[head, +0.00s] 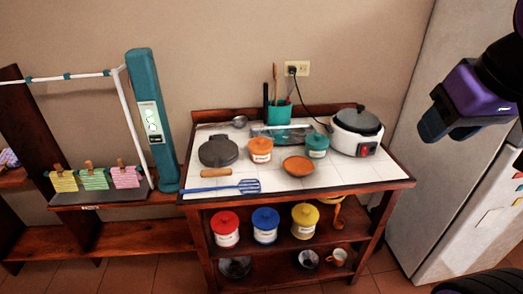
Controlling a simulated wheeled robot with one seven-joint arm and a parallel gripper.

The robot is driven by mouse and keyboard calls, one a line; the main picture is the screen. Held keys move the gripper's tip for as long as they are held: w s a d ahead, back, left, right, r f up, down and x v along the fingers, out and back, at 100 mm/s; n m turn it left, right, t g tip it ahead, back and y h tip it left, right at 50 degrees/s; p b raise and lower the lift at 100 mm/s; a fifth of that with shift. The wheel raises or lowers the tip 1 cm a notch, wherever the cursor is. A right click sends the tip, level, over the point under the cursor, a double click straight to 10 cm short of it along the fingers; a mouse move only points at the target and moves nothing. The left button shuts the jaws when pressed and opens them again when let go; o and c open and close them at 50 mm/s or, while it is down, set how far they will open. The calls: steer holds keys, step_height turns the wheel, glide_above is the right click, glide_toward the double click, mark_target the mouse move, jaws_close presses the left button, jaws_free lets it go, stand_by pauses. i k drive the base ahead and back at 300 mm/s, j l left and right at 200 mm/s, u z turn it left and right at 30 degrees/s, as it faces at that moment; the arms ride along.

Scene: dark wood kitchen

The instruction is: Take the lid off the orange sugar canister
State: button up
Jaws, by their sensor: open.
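The orange sugar canister (261,156) stands upright on the white tiled tabletop, left of its middle, with its orange lid (260,145) on top. A label is on its front, too small to read. My gripper (446,128), purple with dark fingers, hangs at the upper right in front of the fridge. It is open and apart from the canister, far to its right, and nothing shows between the fingers.
On the tiled table (340,183), a dark round waffle iron (217,151) is left of the canister, an orange bowl (297,165) and teal canister (316,147) right. A rice cooker (356,140) stands further right. Red, blue and yellow canisters sit on the shelf below.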

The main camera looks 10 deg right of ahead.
mark_target(259, 145)
steer(key=i, duration=1.1)
